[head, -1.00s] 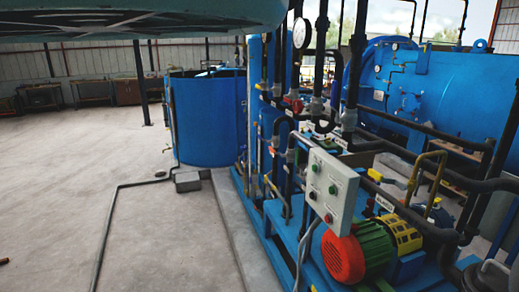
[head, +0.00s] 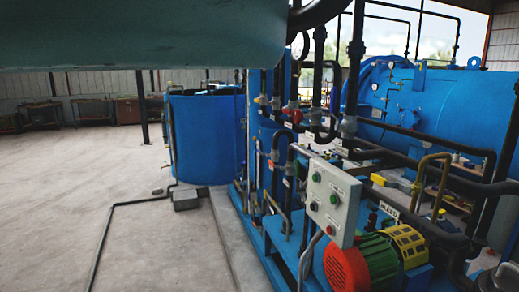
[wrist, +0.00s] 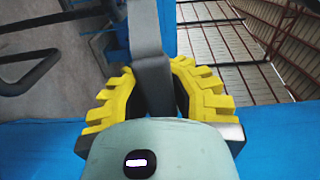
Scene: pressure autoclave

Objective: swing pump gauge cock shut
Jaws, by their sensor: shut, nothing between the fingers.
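My gripper (wrist: 160,88) shows in the wrist view with its yellow ribbed fingers shut. A dark grey bar (wrist: 150,40) runs up the picture between and beyond the fingers; I cannot tell how far it is from them. The gripper is not seen in the head view, where my pale green arm covers the top left. I cannot make out the pump gauge or its cock now.
A grey control box (head: 331,203) stands above a red and green motor (head: 360,266). A big blue vessel (head: 430,105) lies at the right, behind black pipes. A blue tank (head: 205,138) stands further back. The concrete floor (head: 70,195) at left is mostly clear.

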